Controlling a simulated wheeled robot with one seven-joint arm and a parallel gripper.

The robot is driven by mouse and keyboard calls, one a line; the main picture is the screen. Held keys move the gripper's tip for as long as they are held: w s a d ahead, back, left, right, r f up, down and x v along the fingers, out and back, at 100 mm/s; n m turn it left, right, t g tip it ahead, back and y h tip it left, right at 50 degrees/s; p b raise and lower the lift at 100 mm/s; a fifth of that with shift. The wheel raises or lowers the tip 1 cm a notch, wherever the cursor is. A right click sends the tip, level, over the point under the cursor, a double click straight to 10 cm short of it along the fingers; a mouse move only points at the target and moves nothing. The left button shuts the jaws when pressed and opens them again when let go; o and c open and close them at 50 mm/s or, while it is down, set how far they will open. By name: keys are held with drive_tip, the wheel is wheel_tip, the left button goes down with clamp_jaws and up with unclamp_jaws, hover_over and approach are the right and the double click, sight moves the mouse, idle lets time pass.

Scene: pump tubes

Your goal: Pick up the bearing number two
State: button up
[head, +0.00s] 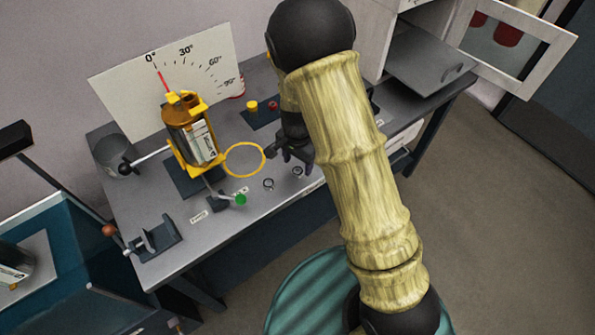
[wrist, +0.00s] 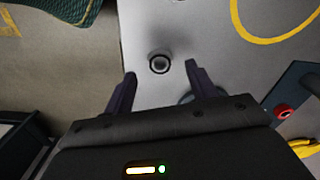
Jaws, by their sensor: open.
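Two small dark metal rings that look like bearings lie on the grey table in the head view. One ring (head: 268,184) is at the left, and the other ring (head: 297,171) is to its right, close to my gripper. I cannot read which is number two. My gripper (head: 280,153) is above the table near them. In the wrist view my gripper (wrist: 160,70) is open and empty. One ring (wrist: 159,63) shows between the fingertips in the picture, lying on the table ahead.
A yellow circle (head: 244,159) marks the table left of my gripper. A yellow-framed pump (head: 190,134) stands before an angle dial (head: 165,68). A green-knobbed lever (head: 240,199) is left of the rings. A button panel (head: 262,110) is behind. The table's front edge is close to the rings.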

sight(297, 171)
wheel_tip(297, 171, down, 3)
idle(0.6)
drive_tip(key=c, duration=1.1)
